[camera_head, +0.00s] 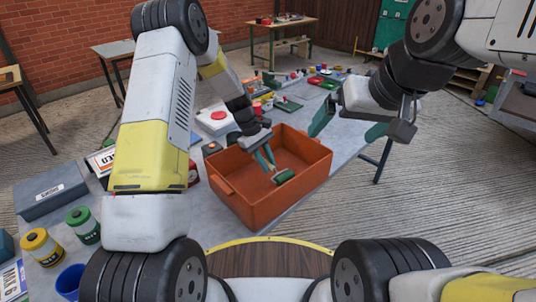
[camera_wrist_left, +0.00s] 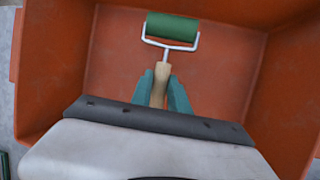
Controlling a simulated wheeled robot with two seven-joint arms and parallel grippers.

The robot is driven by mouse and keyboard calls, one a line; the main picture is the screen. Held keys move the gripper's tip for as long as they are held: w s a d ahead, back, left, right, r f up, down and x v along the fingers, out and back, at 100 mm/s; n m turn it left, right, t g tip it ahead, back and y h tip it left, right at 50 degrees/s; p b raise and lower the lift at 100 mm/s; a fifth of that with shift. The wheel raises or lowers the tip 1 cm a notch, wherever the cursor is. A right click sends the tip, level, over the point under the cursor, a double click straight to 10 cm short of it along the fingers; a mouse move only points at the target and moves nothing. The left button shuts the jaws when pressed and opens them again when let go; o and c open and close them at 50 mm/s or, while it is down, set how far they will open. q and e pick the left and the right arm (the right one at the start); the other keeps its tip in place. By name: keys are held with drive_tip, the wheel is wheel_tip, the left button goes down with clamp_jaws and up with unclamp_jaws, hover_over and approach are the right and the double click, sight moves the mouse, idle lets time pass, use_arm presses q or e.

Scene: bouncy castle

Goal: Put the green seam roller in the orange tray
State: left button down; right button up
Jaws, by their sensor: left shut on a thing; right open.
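The orange tray (camera_head: 309,166) stands on the table in the middle of the head view. Its walls also surround the left wrist view (camera_wrist_left: 275,85). The green seam roller (camera_head: 284,176) has a green drum, a metal fork and a wooden handle. It also shows in the left wrist view (camera_wrist_left: 172,27). My left gripper (camera_head: 267,160) is shut on the handle and holds the roller within the tray's opening. Whether the drum touches the tray floor I cannot tell. My right gripper (camera_head: 348,126) is open and empty, right of the tray above the table's edge.
A grey box (camera_head: 50,190), a yellow-labelled can (camera_head: 42,246), a green can (camera_head: 82,225) and a blue cup (camera_head: 70,281) stand at the left. A white case with a red button (camera_head: 217,118) and several small items lie behind the tray. The tray looks otherwise empty.

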use_arm(q)
drive_tip(key=shift+f, duration=1)
drive_tip(key=shift+f, duration=0.65)
drive_tip(key=c, duration=1.3)
unclamp_jaws()
drive_tip(key=shift+o, duration=0.2)
drive_tip(key=shift+r, duration=0.1)
